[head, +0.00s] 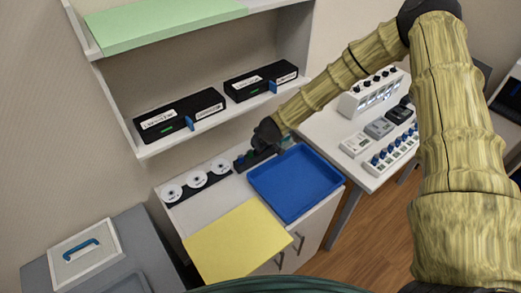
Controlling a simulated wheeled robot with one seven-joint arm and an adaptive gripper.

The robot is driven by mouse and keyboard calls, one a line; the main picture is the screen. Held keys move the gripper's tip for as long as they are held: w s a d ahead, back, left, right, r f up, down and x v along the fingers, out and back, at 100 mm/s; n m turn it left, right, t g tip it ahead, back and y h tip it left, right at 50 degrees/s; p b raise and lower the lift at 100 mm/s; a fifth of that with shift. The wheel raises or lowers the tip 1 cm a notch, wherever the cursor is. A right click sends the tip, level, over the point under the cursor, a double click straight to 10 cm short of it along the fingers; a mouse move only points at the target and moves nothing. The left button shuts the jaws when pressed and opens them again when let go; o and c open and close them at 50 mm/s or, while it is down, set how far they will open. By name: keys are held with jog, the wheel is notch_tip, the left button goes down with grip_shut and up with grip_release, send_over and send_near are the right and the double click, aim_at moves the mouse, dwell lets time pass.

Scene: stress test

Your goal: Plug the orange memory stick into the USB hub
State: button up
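No orange memory stick can be made out in the head view. I cannot tell which device is the USB hub; small grey and black boxes (379,128) and a white strip with blue knobs (393,153) lie on the right-hand table. My gripper (252,158) is at the end of the arm, low over the back of the white cabinet, just left of the blue tray's far corner. It is small and dark here, so its fingers and anything between them cannot be told apart.
The blue tray (296,184) looks empty. A yellow sheet (237,243) lies in front of it, and a black strip with white discs (197,181) is at left. A wall shelf (215,116) with two black boxes overhangs behind my gripper. A white multi-knob box (372,94) stands on the right-hand table.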

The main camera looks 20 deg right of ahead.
jog(key=shift+r, duration=0.15)
jog(key=shift+r+b, duration=0.9)
jog(key=shift+r, duration=0.75)
jog(key=shift+c, duration=0.3)
jog(key=s+a+b, duration=0.2)
jog(key=s+a, duration=0.1)
jog(key=s, duration=0.4)
jog(key=s+a+r+b, duration=0.1)
jog(key=s+a+b, duration=0.2)
jog(key=s, duration=0.4)
jog(key=shift+s+a+r+b, duration=0.25)
jog(key=shift+a+b, duration=0.05)
jog(key=shift+a, duration=0.1)
jog(key=shift+s+d+f+m+h, duration=0.2)
jog(key=shift+s+d+m+h, duration=0.2)
jog(key=shift+d+m+h, duration=0.45)
jog(key=shift+s+d+f+m+h, duration=0.2)
jog(key=shift+s+d+m+h, duration=0.25)
jog(key=shift+m, duration=0.8)
